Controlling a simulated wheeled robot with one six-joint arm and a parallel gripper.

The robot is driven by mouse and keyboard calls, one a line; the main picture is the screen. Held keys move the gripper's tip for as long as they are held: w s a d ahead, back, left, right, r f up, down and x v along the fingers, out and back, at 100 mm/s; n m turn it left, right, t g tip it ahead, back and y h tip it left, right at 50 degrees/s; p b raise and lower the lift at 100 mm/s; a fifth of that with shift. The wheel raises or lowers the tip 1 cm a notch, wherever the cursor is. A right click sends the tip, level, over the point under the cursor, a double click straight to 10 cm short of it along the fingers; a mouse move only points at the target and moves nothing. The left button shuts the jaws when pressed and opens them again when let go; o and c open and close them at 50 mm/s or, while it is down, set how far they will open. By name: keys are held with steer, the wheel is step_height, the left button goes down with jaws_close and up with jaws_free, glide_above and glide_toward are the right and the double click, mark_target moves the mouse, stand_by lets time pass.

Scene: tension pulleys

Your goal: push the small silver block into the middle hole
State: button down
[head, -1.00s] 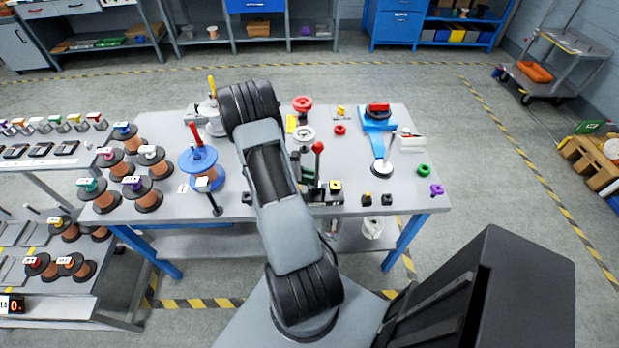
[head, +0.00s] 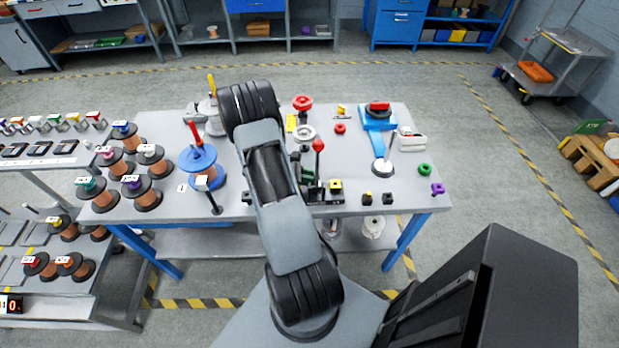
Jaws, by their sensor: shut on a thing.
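I cannot pick out the small silver block or the middle hole in the head view. My arm (head: 268,180) crosses the middle of the workbench (head: 235,215) and covers part of it. My gripper is not visible; the arm hides that area.
Several copper spools (head: 146,195) stand at the bench's left. A blue spool stand (head: 203,167) is left of my arm. A blue lever device (head: 379,120) stands at the right. Small black blocks (head: 387,199) and a green ring (head: 424,169) lie near the right front.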

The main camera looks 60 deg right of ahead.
steer(key=shift+f+b, duration=0.3)
steer(key=shift+f, duration=0.25)
steer(key=c, duration=1)
jaws_free()
steer(key=shift+f, duration=0.1)
steer(key=b+v, duration=0.1)
steer(key=v, duration=1.3)
steer(key=shift+b, duration=0.3)
